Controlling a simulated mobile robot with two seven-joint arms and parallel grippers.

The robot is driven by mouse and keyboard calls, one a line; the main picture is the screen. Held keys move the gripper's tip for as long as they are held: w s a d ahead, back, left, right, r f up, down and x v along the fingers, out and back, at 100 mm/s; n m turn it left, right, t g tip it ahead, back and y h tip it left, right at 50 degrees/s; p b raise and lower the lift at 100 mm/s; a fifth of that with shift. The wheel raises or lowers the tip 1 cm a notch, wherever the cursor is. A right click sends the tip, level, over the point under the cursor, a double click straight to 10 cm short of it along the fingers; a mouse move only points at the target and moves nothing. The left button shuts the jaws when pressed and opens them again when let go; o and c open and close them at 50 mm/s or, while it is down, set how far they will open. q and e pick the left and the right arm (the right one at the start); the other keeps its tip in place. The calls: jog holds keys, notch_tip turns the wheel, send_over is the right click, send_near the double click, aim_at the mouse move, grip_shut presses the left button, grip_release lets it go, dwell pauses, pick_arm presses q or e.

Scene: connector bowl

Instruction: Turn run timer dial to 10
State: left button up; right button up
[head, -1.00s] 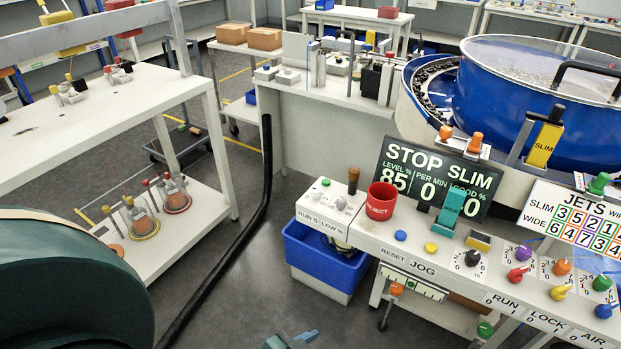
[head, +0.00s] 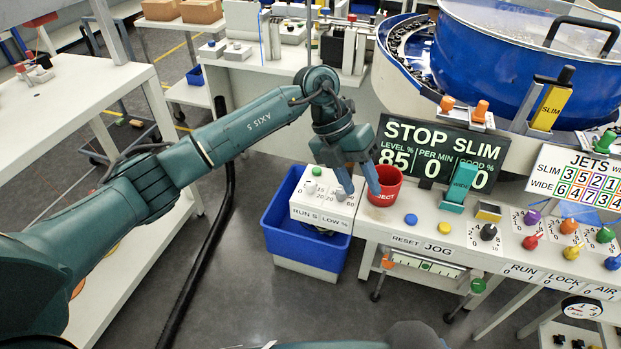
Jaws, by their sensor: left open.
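The RUN S dial (head: 310,188) is a small pale knob on the left half of a white box, with a printed number scale around it. A second pale knob, the LOW % dial (head: 341,194), sits to its right on the same box. My left gripper (head: 359,190) is open, pointing down over the box's right side. One finger is close to the LOW % dial and the other is in front of the red REJECT cup (head: 387,192); contact cannot be told. The RUN S pointer direction is too small to read. My right gripper is not in view.
A green button (head: 316,171) sits at the back of the white box. A blue bin (head: 284,240) stands below it. To the right, the control bench holds several knobs and buttons, with a STOP SLIM display (head: 437,155) behind.

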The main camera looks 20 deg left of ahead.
aim_at(311, 182)
pick_arm(q)
jog(key=w+a+r+n+t+y, duration=0.1)
jog(key=w+a+r+y, duration=0.2)
jog(key=a, duration=0.2)
jog(key=w+a+r+n+t+y, duration=0.1)
jog(key=w+a+r+y, duration=0.15)
jog(key=a, duration=0.35)
jog(key=f, duration=0.4)
jog(key=f+p, duration=0.1)
jog(key=f, duration=0.8)
jog(key=shift+s+d+p, duration=0.15)
jog(key=shift+s+p, duration=0.1)
jog(key=shift+p, duration=0.15)
jog(key=shift+c, duration=0.3)
jog(key=shift+r, duration=0.1)
grip_shut()
